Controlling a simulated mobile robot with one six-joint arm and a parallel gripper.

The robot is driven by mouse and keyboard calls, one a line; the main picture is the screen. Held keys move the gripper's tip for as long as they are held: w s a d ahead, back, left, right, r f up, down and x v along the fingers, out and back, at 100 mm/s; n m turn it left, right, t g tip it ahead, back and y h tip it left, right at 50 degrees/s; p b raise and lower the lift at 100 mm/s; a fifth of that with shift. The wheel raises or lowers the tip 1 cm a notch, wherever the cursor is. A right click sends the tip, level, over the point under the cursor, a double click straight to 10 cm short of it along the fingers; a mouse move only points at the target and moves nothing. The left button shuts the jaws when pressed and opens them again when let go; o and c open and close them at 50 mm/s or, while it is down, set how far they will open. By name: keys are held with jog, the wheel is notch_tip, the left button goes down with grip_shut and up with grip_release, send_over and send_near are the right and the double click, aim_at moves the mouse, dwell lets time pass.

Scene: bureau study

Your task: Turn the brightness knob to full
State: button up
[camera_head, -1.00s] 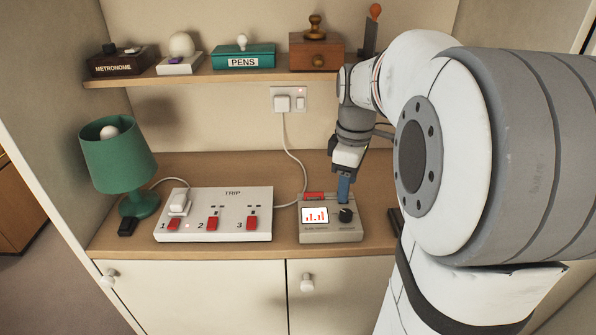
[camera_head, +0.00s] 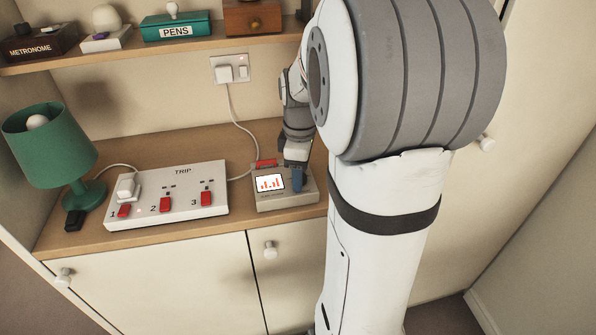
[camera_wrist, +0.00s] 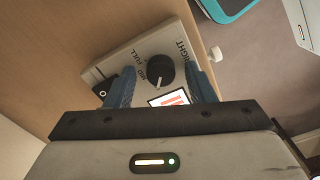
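The brightness knob (camera_wrist: 159,72) is round and black, on a pale grey box (camera_head: 262,203) on the desk. Beside it in the wrist view are printed letters, among them "FULL" and "MID". A pale mark shows at the knob's lower edge. The box has a lit screen (camera_head: 270,183) with red bars, partly visible in the wrist view (camera_wrist: 172,98). My gripper (camera_wrist: 163,72) has two blue fingers apart, one on each side of the knob; I cannot tell whether they touch it. In the head view my gripper (camera_head: 297,178) hides the knob.
A power strip (camera_head: 180,209) with red switches and a plug lies left of the box. A green lamp (camera_head: 50,145) stands at the far left. A shelf (camera_head: 120,56) with boxes is above, and a wall socket (camera_head: 230,69) with a cable is behind.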

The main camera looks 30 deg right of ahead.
jog(key=c, duration=0.9)
jog(key=shift+a, duration=0.15)
